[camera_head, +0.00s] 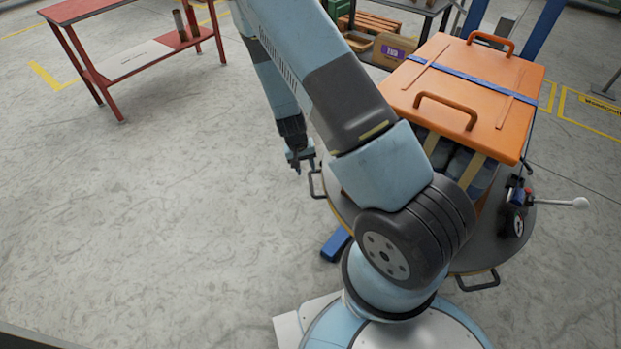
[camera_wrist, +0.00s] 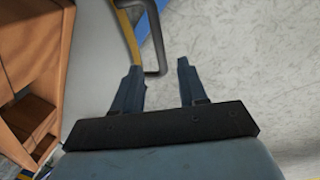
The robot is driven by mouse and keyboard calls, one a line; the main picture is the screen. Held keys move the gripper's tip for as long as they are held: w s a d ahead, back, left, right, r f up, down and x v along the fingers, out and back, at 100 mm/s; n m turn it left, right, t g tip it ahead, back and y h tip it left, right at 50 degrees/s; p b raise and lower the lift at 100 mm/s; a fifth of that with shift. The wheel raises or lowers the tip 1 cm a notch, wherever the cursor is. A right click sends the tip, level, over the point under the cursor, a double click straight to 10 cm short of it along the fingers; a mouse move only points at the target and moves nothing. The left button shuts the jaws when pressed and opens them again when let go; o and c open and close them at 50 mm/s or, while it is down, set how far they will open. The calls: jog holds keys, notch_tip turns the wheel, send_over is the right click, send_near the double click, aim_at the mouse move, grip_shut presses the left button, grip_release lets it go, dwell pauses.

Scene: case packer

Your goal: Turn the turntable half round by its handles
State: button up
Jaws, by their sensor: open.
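The turntable (camera_head: 505,252) is a round grey disc with a yellow edge, partly hidden behind my arm in the head view. One dark bar handle (camera_head: 316,184) sticks out of its left rim, and another handle (camera_head: 478,281) sticks out at the front. My gripper (camera_head: 301,168) is beside the left handle, a little to its left. Nothing is between the fingers. Whether a finger touches the handle is unclear.
A case with an orange lid (camera_head: 465,85) stands on the turntable. A red table (camera_head: 130,55) stands at back left. The floor at left is clear.

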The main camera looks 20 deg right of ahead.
aim_at(310, 181)
jog(key=shift+s+d+f, duration=0.1)
jog(key=shift+d+f, duration=0.1)
jog(key=shift+f, duration=0.9)
jog(key=shift+d+f, duration=0.25)
jog(key=shift+f, duration=0.8)
jog(key=shift+s+d+f, duration=0.1)
jog(key=shift+d+f, duration=0.1)
jog(key=shift+f, duration=0.9)
grip_shut()
